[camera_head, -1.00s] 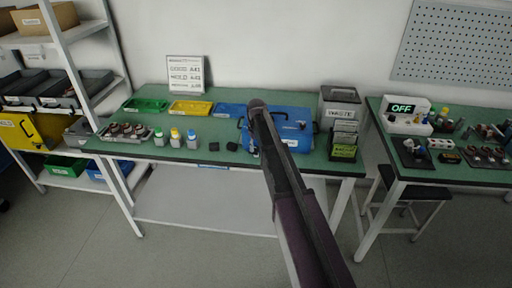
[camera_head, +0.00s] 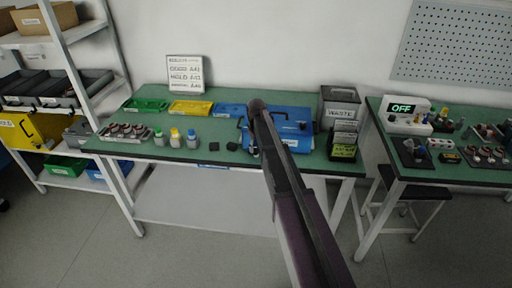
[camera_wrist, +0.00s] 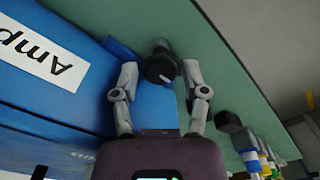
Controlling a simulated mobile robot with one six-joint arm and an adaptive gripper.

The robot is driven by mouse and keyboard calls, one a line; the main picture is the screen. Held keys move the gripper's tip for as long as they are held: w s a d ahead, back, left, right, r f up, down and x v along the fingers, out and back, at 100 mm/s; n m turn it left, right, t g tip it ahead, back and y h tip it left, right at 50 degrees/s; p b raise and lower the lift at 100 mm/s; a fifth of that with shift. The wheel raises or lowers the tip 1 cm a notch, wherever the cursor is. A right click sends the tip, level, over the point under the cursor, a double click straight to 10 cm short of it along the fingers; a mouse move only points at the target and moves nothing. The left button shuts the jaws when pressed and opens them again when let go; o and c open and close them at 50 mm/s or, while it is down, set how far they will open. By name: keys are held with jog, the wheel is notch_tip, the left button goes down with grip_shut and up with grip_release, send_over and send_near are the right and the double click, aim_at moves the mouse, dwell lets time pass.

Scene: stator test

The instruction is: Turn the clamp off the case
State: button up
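The blue case (camera_head: 303,139) stands on the green bench in the head view, partly hidden behind my arm. In the wrist view the case (camera_wrist: 40,105) fills the left side, with a white label cut off to "Amp". A dark round knob (camera_wrist: 160,67), which looks like part of the clamp, shows at the case's edge. My gripper (camera_wrist: 160,73) has its two fingers apart, one on each side of the knob. I see a gap at the left finger; contact on the right is unclear. In the head view my arm hides the gripper.
A grey waste bin (camera_head: 340,104) stands right of the case. Small bottles (camera_head: 175,138) and black blocks (camera_head: 231,146) sit to its left; yellow (camera_head: 190,107) and green (camera_head: 145,105) trays are further left. A second bench (camera_head: 455,170) with a device reading OFF is at right.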

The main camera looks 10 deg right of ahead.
aim_at(256, 148)
jog(key=shift+m, duration=0.4)
dwell(0.3)
jog(key=m, duration=0.3)
jog(key=shift+m, duration=0.3)
jog(key=m, duration=0.4)
jog(key=shift+m, duration=0.3)
jog(key=m, duration=0.8)
jog(key=shift+m, duration=0.4)
jog(key=shift+r+p, duration=0.3)
notch_tip(256, 148, up, 13)
jog(key=p, duration=1.4)
jog(key=s+f+n+b, duration=0.3)
jog(key=s+f+b, duration=0.4)
jog(key=f+b, duration=0.4)
jog(key=s+f+n+b, duration=0.3)
jog(key=s+f+b, duration=0.4)
jog(key=f+b, duration=0.5)
jog(key=s+f+n+b, duration=0.2)
jog(key=s+f+b, duration=0.5)
jog(key=f+b, duration=0.4)
jog(key=shift+s+f+n+b, duration=0.35)
jog(key=shift+f+n+b, duration=0.05)
jog(key=shift+b, duration=0.5)
